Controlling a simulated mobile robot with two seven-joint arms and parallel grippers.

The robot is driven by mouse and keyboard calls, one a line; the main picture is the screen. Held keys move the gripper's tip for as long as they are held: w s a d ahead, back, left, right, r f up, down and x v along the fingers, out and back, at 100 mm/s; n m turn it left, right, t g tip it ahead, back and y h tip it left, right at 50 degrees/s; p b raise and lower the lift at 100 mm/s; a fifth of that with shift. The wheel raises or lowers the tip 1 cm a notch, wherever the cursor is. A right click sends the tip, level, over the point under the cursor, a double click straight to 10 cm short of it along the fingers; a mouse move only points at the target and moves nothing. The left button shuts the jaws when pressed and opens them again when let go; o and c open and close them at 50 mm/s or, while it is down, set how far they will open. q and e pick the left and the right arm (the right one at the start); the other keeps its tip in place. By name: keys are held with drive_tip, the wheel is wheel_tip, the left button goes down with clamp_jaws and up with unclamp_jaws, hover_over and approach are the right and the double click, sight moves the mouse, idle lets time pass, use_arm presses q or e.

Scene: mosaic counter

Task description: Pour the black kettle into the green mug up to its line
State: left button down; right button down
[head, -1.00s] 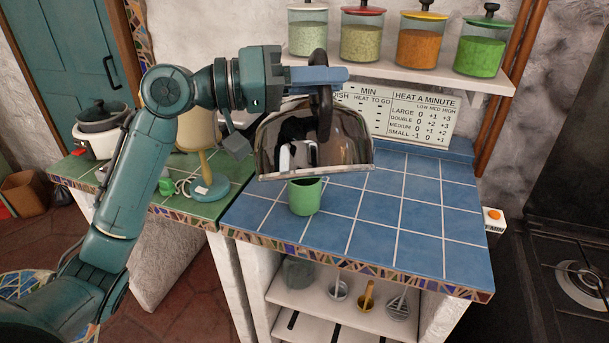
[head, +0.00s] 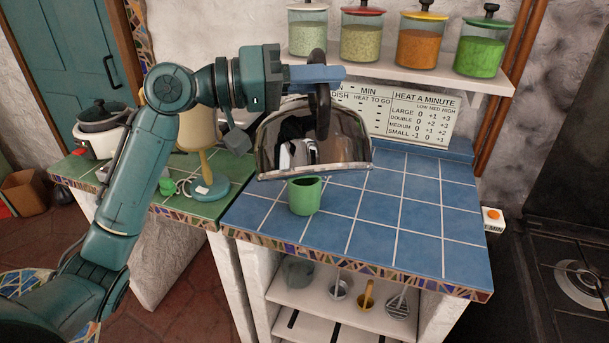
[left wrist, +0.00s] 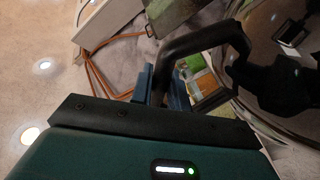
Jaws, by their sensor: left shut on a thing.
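The black kettle (head: 300,140) has a dark, shiny, mirror-like body and hangs above the blue tiled counter. My left gripper (head: 318,74) is shut on its black handle, which also shows in the left wrist view (left wrist: 200,42). The green mug (head: 305,198) stands upright on the counter just below the kettle's lower edge. The kettle hides part of the mug's back rim. I cannot make out the line, the level in the mug, the spout or any stream. My right gripper is not in view.
The blue counter (head: 400,215) is clear to the right of the mug. A lamp (head: 203,180) stands on the green counter at left. A heat chart (head: 420,113) leans behind, under a shelf (head: 440,76) with several jars. A stove (head: 570,260) is at far right.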

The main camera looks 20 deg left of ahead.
use_arm(q)
drive_tip(key=shift+r, duration=0.2)
drive_tip(key=shift+s+d+p, duration=0.25)
drive_tip(key=shift+s+d, duration=0.15)
drive_tip(key=shift+s, duration=0.4)
drive_tip(key=shift+s+d+p, duration=0.2)
drive_tip(key=shift+s+d, duration=0.2)
drive_tip(key=shift+s, duration=0.35)
drive_tip(key=shift+s+d+p, duration=0.25)
drive_tip(key=shift+s+d, duration=0.15)
drive_tip(key=shift+s, duration=0.4)
drive_tip(key=shift+s+d+f+m+b, duration=0.15)
drive_tip(key=shift+s+d+m, duration=0.2)
drive_tip(key=shift+s, duration=0.3)
drive_tip(key=shift+s+d+f+m+b, duration=0.1)
drive_tip(key=shift+s+d+m+b, duration=0.2)
drive_tip(key=shift+s, duration=0.35)
drive_tip(key=shift+s+d+f+m+b, duration=0.1)
drive_tip(key=shift+s+d+m, duration=0.3)
drive_tip(key=shift+s, duration=0.25)
idle(3.5)
